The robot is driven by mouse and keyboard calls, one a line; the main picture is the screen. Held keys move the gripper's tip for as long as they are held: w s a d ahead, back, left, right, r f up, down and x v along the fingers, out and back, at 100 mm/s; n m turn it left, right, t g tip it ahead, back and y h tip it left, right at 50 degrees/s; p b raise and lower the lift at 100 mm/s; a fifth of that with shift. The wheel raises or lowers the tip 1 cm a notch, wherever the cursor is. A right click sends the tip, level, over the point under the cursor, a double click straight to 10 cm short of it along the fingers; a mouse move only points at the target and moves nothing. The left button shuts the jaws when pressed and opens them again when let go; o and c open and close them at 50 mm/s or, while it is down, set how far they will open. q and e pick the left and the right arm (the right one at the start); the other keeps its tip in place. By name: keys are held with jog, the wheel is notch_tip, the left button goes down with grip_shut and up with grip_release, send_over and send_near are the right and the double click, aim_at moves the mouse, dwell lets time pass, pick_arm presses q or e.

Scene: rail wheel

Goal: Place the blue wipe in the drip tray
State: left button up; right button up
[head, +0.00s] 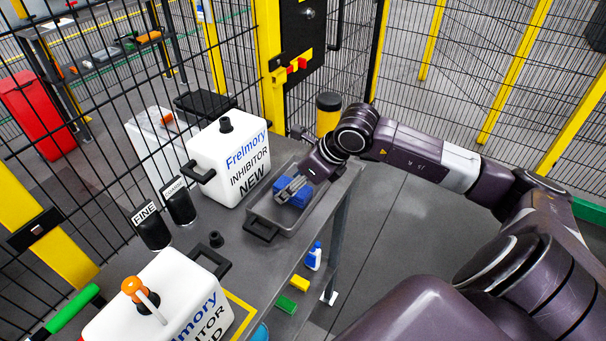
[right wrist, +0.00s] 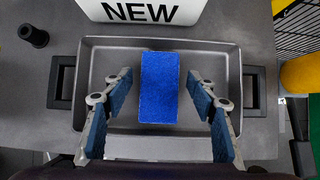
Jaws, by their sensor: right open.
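The blue wipe (right wrist: 160,95) is a flat blue rectangle in the right wrist view. It lies within the outline of the grey drip tray (right wrist: 228,60), near its middle, and appears to rest on the tray floor. In the head view the drip tray (head: 263,211) stands on the bench, with the blue wipe (head: 301,198) partly hidden by my gripper. My right gripper (right wrist: 160,78) is open over the tray, with one finger on each side of the wipe and a gap to both. My left gripper is in neither view.
A white inhibitor container (head: 228,160) marked NEW stands right behind the tray. Two dark holders (head: 178,203), marked FINE and COARSE, stand at the mesh fence. A black knob (head: 216,239) is nearby.

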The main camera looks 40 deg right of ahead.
jog(key=b+v, duration=0.5)
jog(key=v, duration=0.6)
jog(key=shift+s+r, duration=0.15)
dwell(0.3)
dwell(0.5)
